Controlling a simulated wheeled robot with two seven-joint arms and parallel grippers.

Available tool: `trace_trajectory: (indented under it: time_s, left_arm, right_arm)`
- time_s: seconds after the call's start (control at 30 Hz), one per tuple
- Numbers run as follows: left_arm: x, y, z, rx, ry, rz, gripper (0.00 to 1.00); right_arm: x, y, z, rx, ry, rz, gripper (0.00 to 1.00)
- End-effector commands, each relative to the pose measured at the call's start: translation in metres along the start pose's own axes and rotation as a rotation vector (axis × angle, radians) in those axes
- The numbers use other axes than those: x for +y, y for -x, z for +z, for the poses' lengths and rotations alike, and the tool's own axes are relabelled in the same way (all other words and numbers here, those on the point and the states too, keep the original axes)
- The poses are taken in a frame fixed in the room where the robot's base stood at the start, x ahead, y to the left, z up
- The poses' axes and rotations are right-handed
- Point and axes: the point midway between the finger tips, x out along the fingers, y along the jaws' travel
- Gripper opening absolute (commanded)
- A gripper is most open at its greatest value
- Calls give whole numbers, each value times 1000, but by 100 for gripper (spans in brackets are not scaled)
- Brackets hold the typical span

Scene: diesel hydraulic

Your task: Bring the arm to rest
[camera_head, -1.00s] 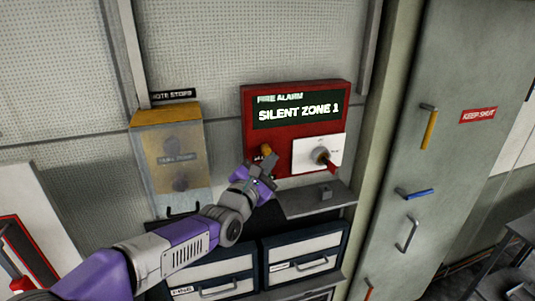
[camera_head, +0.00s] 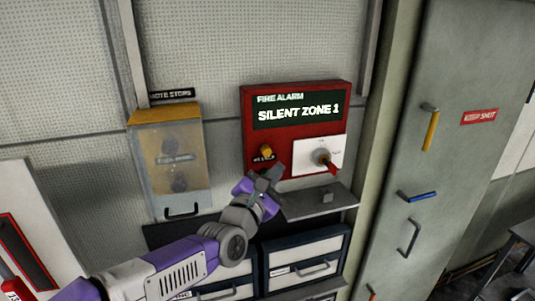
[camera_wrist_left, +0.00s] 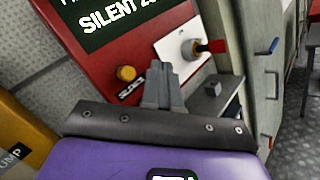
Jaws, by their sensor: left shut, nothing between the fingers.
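My left arm reaches in from the lower left in the head view. Its purple and grey left gripper (camera_head: 268,178) is shut and empty, in front of the lower edge of the red fire alarm panel (camera_head: 290,91). The panel's display reads "SILENT ZONE 1". An orange-yellow button (camera_head: 265,150) sits just above the fingertips. It also shows in the left wrist view (camera_wrist_left: 126,73), left of the shut fingers (camera_wrist_left: 165,88) and apart from them. A white plate with a red-handled rotary switch (camera_head: 323,158) is right of the gripper. My right gripper is not in view.
A yellow-topped clear cover box (camera_head: 170,158) hangs left of the panel. Drawers (camera_head: 305,262) stand underneath. A tall grey cabinet (camera_head: 440,150) with coloured handles is at the right.

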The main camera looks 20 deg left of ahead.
Motion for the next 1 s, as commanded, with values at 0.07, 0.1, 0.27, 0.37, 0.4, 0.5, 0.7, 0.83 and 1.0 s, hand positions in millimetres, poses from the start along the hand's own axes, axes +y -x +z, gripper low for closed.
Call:
trace_trajectory:
  time_s: [0.07,0.1,0.27,0.37,0.4,0.5,0.7,0.83,1.0]
  left_arm:
    - [0,0,0,0,0,0,0]
    - [0,0,0,1,0,0,0]
    - [-18,-5,-24,43,-60,-38,0]
    - [-52,-11,-66,115,-180,-119,0]
    - [-70,-12,-88,149,-243,-166,0]
    - [-120,-6,-148,223,-417,-309,0]
    - [-219,38,-259,286,-750,-655,0]
    - [-281,89,-320,248,-938,-913,0]
    - [-355,178,-378,81,-1132,-1269,0]
  right_arm:
    - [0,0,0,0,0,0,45]
    - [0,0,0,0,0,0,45]
    - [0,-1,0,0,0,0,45]
    - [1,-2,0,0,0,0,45]
    - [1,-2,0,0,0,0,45]
    - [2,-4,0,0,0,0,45]
    - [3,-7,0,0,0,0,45]
    - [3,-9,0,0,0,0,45]
    - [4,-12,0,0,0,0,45]
